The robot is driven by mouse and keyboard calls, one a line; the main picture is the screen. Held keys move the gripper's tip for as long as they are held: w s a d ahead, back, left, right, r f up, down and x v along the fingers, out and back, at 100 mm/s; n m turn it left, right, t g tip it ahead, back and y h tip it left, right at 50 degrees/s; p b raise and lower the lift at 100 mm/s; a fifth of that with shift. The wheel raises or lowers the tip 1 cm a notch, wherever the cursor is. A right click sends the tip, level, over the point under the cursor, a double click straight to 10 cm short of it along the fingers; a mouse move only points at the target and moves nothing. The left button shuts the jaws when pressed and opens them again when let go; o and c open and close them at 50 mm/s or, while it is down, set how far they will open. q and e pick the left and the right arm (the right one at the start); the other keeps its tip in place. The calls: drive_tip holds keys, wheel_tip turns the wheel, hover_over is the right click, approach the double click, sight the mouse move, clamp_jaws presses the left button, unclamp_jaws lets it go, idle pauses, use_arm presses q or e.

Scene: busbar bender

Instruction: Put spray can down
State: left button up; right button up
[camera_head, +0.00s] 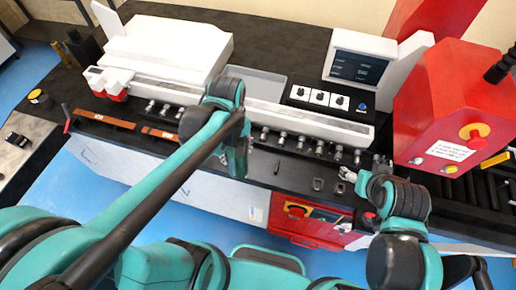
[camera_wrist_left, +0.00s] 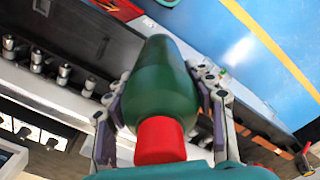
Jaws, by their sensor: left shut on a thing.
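The spray can (camera_wrist_left: 165,85) is dark green with a red cap (camera_wrist_left: 160,142). In the left wrist view it lies between the two fingers of my left gripper (camera_wrist_left: 165,100), which is shut around its body. In the head view my left gripper (camera_head: 237,155) hangs at the bench's front side, left of the row of metal fittings; the can is not clearly told apart from the arm there. Whether the can touches the bench is not clear. My right gripper (camera_head: 350,176) is low over the bench's front right; its finger opening is too small to judge.
A row of metal fittings (camera_head: 300,143) runs along the dark bench (camera_head: 265,172). Behind it stand a small control screen (camera_head: 357,67) and a white machine cover (camera_head: 165,50). A red machine (camera_head: 445,100) stands at the right. Orange-brown strips (camera_head: 105,120) lie at the left.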

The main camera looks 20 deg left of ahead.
use_arm(q)
drive_tip(key=w+d+f+b, duration=0.1)
drive_tip(key=w+d+f, duration=0.2)
drive_tip(key=w+f, duration=0.6)
drive_tip(key=shift+d+f+b, duration=0.35)
drive_tip(key=shift+d+f, duration=0.05)
drive_tip(key=shift+f, duration=0.15)
drive_tip(key=shift+f, duration=0.15)
drive_tip(key=o, duration=1.6)
drive_tip(key=shift+w, duration=0.1)
